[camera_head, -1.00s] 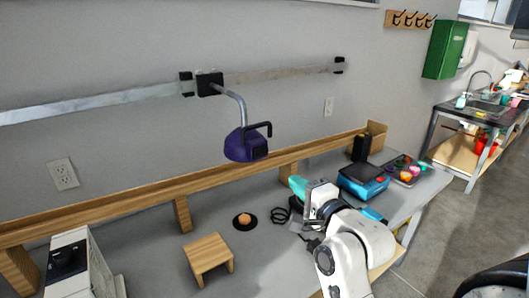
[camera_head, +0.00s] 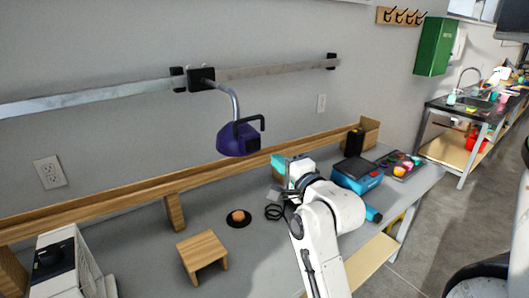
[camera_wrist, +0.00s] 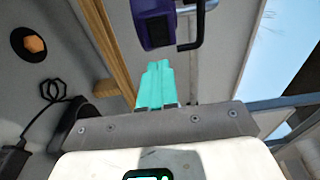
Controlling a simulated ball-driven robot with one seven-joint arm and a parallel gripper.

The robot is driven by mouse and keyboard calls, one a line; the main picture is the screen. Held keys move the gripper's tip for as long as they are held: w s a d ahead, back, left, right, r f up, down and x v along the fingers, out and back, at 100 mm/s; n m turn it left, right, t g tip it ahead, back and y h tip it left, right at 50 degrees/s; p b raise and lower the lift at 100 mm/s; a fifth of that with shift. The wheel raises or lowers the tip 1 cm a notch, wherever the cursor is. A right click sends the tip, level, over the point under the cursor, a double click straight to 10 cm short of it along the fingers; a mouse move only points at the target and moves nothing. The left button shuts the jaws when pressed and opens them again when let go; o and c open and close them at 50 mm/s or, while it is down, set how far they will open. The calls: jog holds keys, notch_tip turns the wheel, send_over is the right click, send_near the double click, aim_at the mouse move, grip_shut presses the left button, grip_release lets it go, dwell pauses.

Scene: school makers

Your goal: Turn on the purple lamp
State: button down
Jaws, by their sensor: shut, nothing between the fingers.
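The purple lamp (camera_head: 237,140) hangs over the workbench from a bent metal arm on a wall rail, with a black handle at its front. It also shows at the top of the wrist view (camera_wrist: 155,22), ahead of my fingertips. My gripper (camera_head: 279,166) is below and to the right of the lamp in the head view, apart from it. Its teal fingers (camera_wrist: 155,85) are closed together and empty. An orange knob on a round black base (camera_head: 238,217) sits on the bench left of my gripper; it also shows in the wrist view (camera_wrist: 33,43).
A small wooden stand (camera_head: 202,250) is on the bench at front left. A blue device (camera_head: 357,173) and a tray of coloured pieces (camera_head: 400,163) are right of my arm. A wooden ledge (camera_head: 130,198) runs along the wall.

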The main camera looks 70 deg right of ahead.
aim_at(259, 145)
jog(key=p+x, duration=0.1)
jog(key=x, duration=0.7)
jog(key=shift+d, duration=0.1)
jog(key=shift+w+d+p, duration=0.1)
jog(key=shift+p, duration=0.3)
